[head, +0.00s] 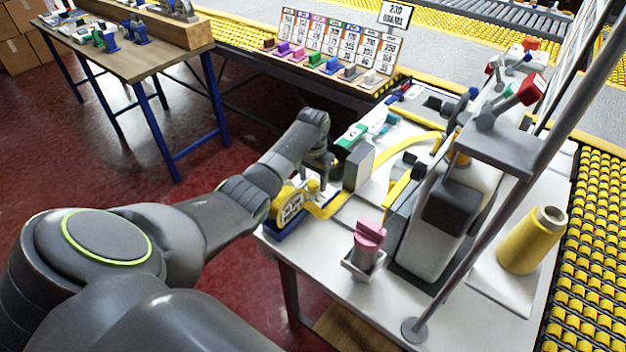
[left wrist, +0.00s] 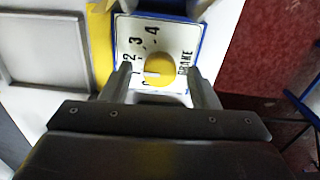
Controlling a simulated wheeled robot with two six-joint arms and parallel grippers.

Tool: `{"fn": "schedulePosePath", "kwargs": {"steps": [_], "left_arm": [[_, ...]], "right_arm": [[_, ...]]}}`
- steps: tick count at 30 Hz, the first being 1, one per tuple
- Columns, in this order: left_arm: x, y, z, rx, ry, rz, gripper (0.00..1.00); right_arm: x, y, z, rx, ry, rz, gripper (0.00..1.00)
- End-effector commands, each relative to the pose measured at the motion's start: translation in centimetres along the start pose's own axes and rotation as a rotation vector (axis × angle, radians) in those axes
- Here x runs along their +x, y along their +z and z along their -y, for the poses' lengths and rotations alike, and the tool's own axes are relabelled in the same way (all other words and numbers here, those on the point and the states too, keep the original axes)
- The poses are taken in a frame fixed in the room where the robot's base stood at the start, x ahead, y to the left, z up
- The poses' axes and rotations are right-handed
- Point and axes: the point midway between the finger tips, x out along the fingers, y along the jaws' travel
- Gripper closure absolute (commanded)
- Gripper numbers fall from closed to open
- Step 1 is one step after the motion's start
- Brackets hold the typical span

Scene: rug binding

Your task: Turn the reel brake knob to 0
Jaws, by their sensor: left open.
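The reel brake knob (left wrist: 160,69) is a round yellow knob on a white dial plate (left wrist: 176,38) printed with numbers and the word BRAKE. Its pale pointer mark faces left in the left wrist view, towards about the 1; the lowest numbers are partly hidden. My left gripper (left wrist: 160,80) is open, one finger on each side of the knob, with gaps showing between fingers and knob. In the head view my left gripper (head: 322,184) points down beside the yellow tape reel (head: 288,206) at the table's left corner; the knob cannot be made out there. My right gripper is not in view.
A grey block (head: 358,167) stands just right of the gripper on the white table (head: 327,232). A pink item in a holder (head: 366,245), the sewing machine (head: 450,225) and a yellow thread cone (head: 531,240) are further right. Red floor lies open to the left.

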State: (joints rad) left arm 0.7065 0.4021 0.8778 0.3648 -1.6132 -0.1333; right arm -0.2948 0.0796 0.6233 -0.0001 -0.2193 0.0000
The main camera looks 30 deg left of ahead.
Motion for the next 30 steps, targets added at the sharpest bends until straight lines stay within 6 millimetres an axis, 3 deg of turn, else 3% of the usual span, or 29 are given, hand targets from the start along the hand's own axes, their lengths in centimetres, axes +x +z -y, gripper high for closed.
{"fn": "schedulePosePath", "kwargs": {"steps": [13, 23, 30], "left_arm": [[0.94, 0.02, -0.01, 0.0, -0.001, 0.0, 0.47], [0.91, 0.02, 0.0, 0.0, -0.001, 0.0, 0.9], [0.8, 0.02, -0.02, -0.019, 0.0, 0.001, 0.9]], "right_arm": [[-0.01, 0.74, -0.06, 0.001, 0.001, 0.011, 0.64], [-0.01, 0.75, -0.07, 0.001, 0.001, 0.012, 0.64], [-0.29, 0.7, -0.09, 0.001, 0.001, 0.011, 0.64]]}}
